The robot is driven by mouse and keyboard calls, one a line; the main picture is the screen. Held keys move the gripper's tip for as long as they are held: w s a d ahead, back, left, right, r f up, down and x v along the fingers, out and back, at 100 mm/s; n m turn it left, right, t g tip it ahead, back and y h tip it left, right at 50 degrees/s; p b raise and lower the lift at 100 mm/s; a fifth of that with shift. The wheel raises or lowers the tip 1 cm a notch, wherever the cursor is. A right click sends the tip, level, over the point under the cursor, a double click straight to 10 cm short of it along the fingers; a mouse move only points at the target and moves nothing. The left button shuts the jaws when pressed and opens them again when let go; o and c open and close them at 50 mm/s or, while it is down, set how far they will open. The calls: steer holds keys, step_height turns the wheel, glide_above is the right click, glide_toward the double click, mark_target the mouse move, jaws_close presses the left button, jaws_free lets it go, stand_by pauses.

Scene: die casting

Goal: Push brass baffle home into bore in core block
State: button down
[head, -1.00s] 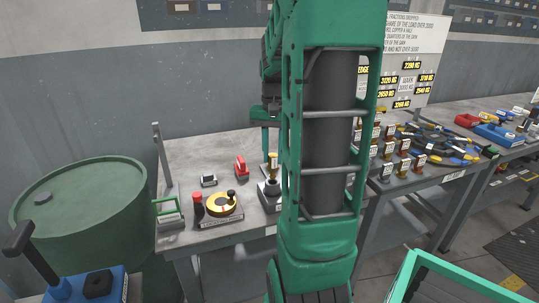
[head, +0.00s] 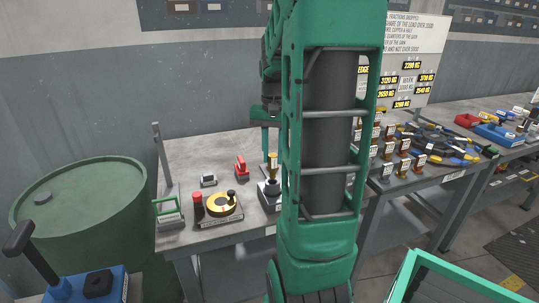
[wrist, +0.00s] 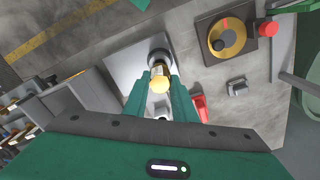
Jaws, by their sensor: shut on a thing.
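The brass baffle (wrist: 159,83) stands between the two green fingers of my gripper (wrist: 161,88) in the wrist view. My gripper is shut on it. In the head view the baffle (head: 272,160) looks upright over the grey core block (head: 267,190), at the front of the bench. The core block also shows in the wrist view as a dark round top (wrist: 158,60) just beyond the baffle. The bore is hidden by the baffle and fingers, so I cannot tell how deep the baffle sits. My green arm covers the block's right side in the head view.
A yellow ring fixture (head: 222,204) with a red knob stands left of the block. A small grey block (head: 208,180) and a red item (head: 241,167) lie behind it. Several tagged pieces (head: 403,160) stand on the bench at right. A green drum (head: 80,205) is at left.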

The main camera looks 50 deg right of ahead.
mark_target(273, 166)
steer(key=shift+f, duration=2.35)
steer(key=c, duration=1.4)
jaws_free()
step_height(273, 166, up, 11)
steer(key=shift+f, duration=0.15)
steer(key=s+a+f+n, duration=0.2)
steer(key=s+a, duration=0.2)
steer(key=a, duration=0.1)
steer(key=s+a+f+n, duration=0.2)
steer(key=s+a+f, duration=0.1)
steer(key=s+a, duration=0.2)
steer(key=s+a+f+n, duration=0.2)
steer(key=s+a, duration=0.2)
steer(key=a, duration=0.3)
steer(key=shift+s+f, duration=0.15)
steer(key=shift+s, duration=0.2)
